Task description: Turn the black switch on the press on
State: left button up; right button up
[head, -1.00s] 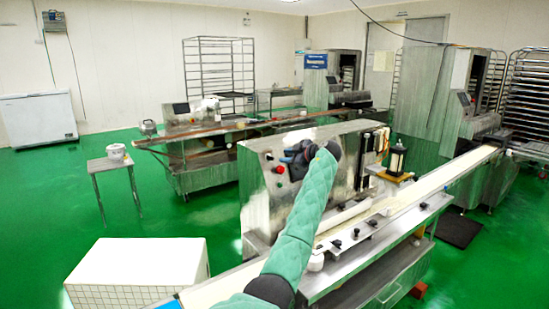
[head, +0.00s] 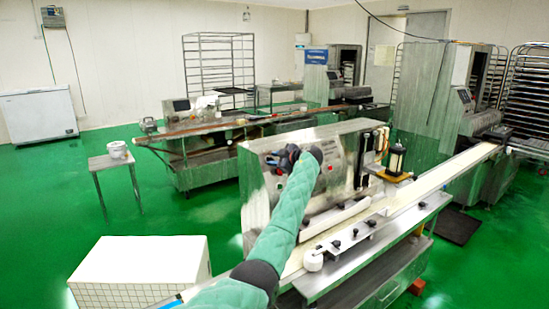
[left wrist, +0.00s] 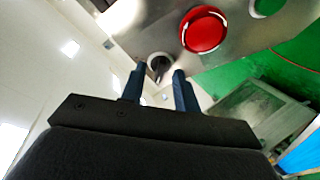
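The press (head: 345,150) is the steel machine in the middle of the head view. My left gripper (head: 276,160) is in front of the upper left of its panel, and my arm covers part of the panel. In the left wrist view, the black switch (left wrist: 159,66) sits on a round light base, beyond and between the two dark blue fingertips of my left gripper (left wrist: 157,72). The fingers are apart, with a gap seen on each side of the switch. Whether they reach around it in depth is unclear. My right gripper is not in view.
A large red button (left wrist: 203,30) is close to the right of the switch, with a green button (left wrist: 269,6) beyond it. A conveyor (head: 430,185) runs along the press front. A white tiled box (head: 140,270) stands at the lower left.

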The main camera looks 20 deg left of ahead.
pick_arm(q)
jog(key=shift+w+a+f, duration=0.1)
jog(key=shift+a, duration=0.05)
grip_shut()
